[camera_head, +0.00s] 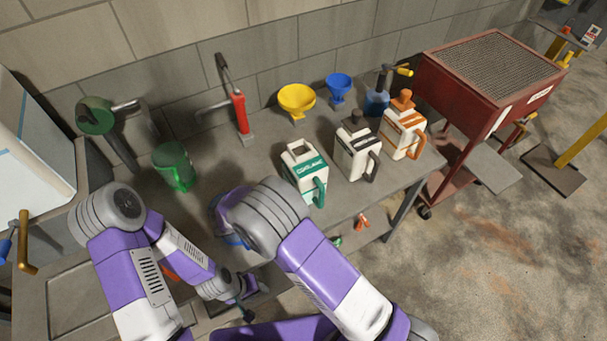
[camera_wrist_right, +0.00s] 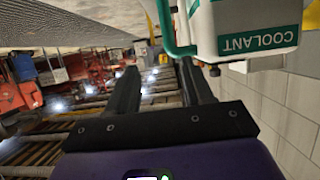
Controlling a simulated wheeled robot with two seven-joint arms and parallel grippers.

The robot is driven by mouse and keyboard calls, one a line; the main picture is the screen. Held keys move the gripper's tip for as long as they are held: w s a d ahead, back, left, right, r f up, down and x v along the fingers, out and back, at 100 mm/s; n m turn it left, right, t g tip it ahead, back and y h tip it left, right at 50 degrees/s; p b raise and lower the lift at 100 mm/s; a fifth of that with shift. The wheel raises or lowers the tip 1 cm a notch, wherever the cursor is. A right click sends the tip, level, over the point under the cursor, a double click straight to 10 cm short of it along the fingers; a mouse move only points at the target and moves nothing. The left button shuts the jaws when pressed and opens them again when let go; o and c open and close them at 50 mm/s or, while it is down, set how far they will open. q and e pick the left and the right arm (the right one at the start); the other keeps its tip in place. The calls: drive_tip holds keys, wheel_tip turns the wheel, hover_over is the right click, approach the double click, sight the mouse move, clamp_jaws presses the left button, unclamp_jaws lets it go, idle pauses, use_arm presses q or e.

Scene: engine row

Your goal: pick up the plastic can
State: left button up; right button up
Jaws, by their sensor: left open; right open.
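A white plastic can with a green COOLANT band and green handle (camera_head: 305,173) stands upright on the grey bench. It also shows upside down at the top right of the right wrist view (camera_wrist_right: 245,28). My right gripper (camera_wrist_right: 158,78) is open with nothing between its fingers. The can's green handle appears close to the tip of one finger; I cannot tell if they touch. In the head view my right arm hides that gripper. My left gripper (camera_head: 247,299) is open and empty, low in front of the bench.
A white can with a dark handle (camera_head: 357,150) and one with an orange handle (camera_head: 403,129) stand to the right. Yellow (camera_head: 297,99) and blue (camera_head: 339,87) funnels and a red jack (camera_head: 240,112) are behind. A green container (camera_head: 174,166) stands left.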

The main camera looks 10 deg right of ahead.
sight(309, 179)
drive_tip(key=w+a+f+x, duration=0.1)
drive_tip(key=x, duration=0.8)
drive_tip(key=shift+b, duration=0.4)
drive_tip(key=shift+w, duration=0.1)
clamp_jaws()
use_arm(q)
drive_tip(key=shift+w+f, duration=0.6)
drive_tip(key=shift+f, duration=0.25)
use_arm(e)
drive_tip(key=shift+w+r, duration=0.1)
